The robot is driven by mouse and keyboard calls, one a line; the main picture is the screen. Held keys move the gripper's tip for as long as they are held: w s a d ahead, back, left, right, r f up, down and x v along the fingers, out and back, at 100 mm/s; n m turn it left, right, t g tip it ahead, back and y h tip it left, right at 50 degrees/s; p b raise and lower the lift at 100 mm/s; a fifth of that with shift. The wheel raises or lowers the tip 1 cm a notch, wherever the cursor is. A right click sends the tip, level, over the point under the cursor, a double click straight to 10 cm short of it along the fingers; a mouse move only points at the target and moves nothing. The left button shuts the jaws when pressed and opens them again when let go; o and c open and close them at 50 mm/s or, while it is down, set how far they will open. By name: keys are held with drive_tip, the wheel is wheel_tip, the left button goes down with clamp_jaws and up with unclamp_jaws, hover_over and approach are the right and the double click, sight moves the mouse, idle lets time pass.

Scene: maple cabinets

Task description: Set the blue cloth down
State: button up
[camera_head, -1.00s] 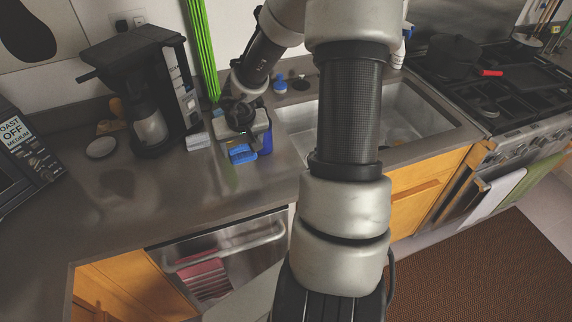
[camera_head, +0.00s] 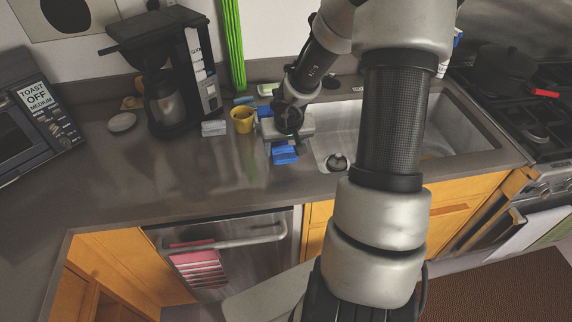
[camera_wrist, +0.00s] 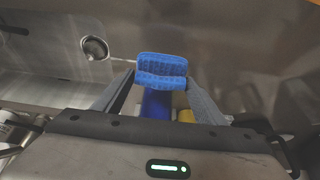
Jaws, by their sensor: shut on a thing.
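The blue cloth (camera_head: 285,153) is a small, folded-looking blue piece with a ribbed surface. It also shows in the wrist view (camera_wrist: 162,69), between the two fingertips. My gripper (camera_head: 284,142) is shut on it, near the left edge of the sink; the fingers also show in the wrist view (camera_wrist: 161,80). I cannot tell whether the cloth touches the counter (camera_head: 185,180). In the wrist view, another dark blue object (camera_wrist: 157,104) shows below the cloth, partly hidden by my gripper.
The sink (camera_head: 460,125) is to the right, with a drain (camera_wrist: 94,48). A yellow cup (camera_head: 242,122), a pale block (camera_head: 214,128) and a coffee maker (camera_head: 165,75) stand to the left. The counter's front left is clear. A pink striped towel (camera_head: 200,268) hangs below.

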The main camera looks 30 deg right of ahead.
sight(286, 154)
drive_tip(key=shift+f+b, duration=1.6)
drive_tip(key=shift+f, duration=0.65)
drive_tip(key=o, duration=1.1)
drive_tip(key=shift+d, duration=0.1)
drive_tip(key=shift+c, duration=0.2)
drive_tip(key=shift+r, duration=0.3)
drive_tip(key=p+v, duration=0.7)
drive_tip(key=v, duration=0.4)
drive_tip(key=shift+s+r+p, duration=0.25)
drive_tip(key=shift+r+p, duration=0.1)
